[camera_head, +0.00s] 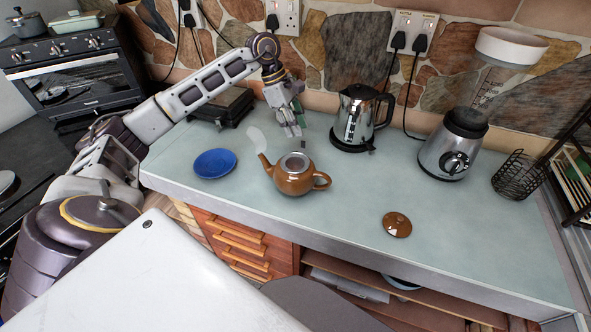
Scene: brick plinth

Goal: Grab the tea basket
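A brown teapot (296,182) stands upright on the counter with its lid off. A round metal rim with a grey inside, which looks like the tea basket (295,161), sits in its top opening. My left gripper (297,134) hangs over the counter just behind and above the teapot, pointing down, apart from the basket in the picture. Its fingers are small here, and I cannot tell whether they are open or shut. A small dark spot shows just below them. The brown teapot lid (397,224) lies on the counter to the right. My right gripper is not in view.
A blue plate (214,163) lies left of the teapot. A kettle (357,118) stands behind right, with a blender (456,146) and a dark wire basket (517,176) farther right. A dark appliance (222,106) is behind left. The counter around the lid is clear.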

